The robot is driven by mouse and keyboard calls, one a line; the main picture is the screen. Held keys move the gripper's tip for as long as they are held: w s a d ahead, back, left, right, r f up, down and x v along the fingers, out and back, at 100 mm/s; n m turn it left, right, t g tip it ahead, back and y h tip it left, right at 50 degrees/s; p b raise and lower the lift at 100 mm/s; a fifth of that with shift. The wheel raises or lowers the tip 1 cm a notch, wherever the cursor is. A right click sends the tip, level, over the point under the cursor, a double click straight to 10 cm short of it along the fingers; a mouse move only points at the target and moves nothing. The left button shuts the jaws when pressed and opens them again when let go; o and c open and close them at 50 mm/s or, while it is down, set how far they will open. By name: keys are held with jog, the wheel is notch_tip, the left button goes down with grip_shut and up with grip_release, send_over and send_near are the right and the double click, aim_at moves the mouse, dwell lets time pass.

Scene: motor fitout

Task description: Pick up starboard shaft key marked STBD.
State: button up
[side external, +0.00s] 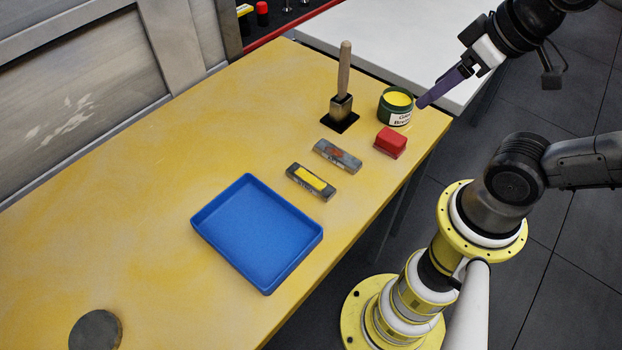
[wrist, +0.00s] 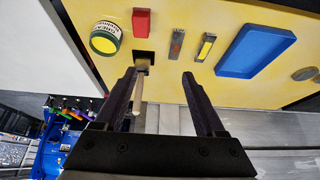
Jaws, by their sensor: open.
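Two grey metal bar keys lie flat on the yellow table. One has a reddish mark (side external: 337,156) and the other a yellow one (side external: 311,181). Lettering on them is too small to read, so I cannot tell which is marked STBD. They also show in the wrist view, the red-marked key (wrist: 177,44) left of the yellow-marked key (wrist: 205,47). My gripper (side external: 421,103) is open and empty, raised near the table's far right edge, away from both keys. Its parted dark fingers (wrist: 158,75) show in the wrist view.
An empty blue tray (side external: 256,235) lies nearer. A grey disc (side external: 95,330) is at bottom left. The left table area is clear.

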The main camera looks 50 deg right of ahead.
dwell(0.3)
jog(key=g, duration=0.6)
send_over(310, 179)
notch_tip(310, 179, down, 8)
jog(key=r, duration=0.1)
notch_tip(310, 179, down, 14)
jog(key=shift+r, duration=0.1)
grip_shut()
